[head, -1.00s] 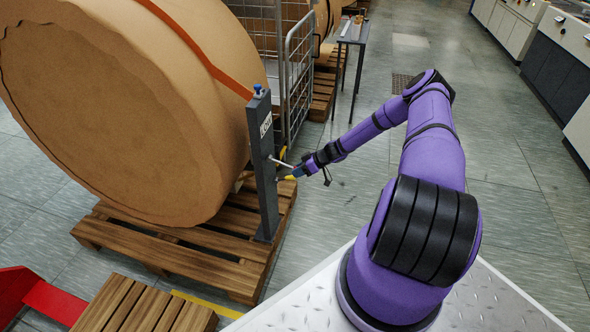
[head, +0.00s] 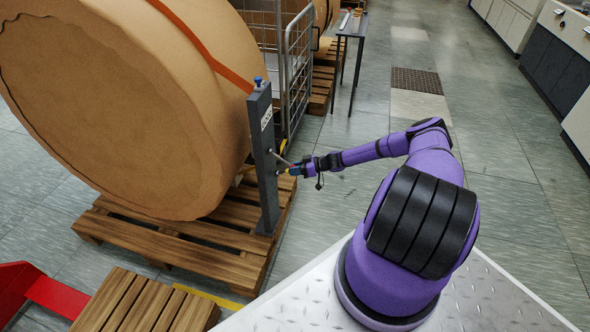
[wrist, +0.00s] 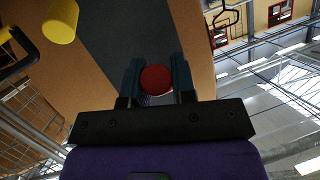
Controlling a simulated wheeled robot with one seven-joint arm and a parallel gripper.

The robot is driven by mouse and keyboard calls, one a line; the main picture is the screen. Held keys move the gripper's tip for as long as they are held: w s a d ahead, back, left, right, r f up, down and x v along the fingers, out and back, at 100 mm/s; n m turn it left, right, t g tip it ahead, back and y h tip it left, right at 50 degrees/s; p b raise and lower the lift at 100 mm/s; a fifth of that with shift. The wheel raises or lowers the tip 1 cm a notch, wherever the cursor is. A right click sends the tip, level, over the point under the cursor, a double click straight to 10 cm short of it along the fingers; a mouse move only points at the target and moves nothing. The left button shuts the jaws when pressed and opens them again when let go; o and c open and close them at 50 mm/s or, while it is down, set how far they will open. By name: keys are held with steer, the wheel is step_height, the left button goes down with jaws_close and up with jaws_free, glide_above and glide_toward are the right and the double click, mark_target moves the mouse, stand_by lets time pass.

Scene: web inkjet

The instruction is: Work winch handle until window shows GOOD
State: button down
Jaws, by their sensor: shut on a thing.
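A dark grey winch post (head: 264,165) stands upright on the pallet's edge in the head view, beside the big brown roll. A small pale window (head: 266,118) with dark lettering is near its top; I cannot read it. A thin metal handle rod (head: 279,158) comes off the post's side. My gripper (head: 294,169) is at the right of the post, at mid height. In the wrist view my gripper (wrist: 156,80) has its two fingers on either side of a round red knob (wrist: 155,79), shut on it. A yellow cylinder (wrist: 60,20) shows at upper left there.
The big brown paper roll (head: 120,110) with an orange strap fills the left, on a wooden pallet (head: 175,255). A wire cage (head: 298,70) and a small table (head: 350,30) stand behind the post. The floor (head: 480,140) to the right is clear.

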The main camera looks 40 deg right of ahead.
steer(key=c, duration=0.9)
jaws_free()
steer(key=shift+f, duration=0.1)
steer(key=shift+c, duration=0.2)
steer(key=v, duration=1)
steer(key=shift+s+d, duration=0.2)
steer(key=shift+s, duration=0.05)
steer(key=shift+r, duration=0.2)
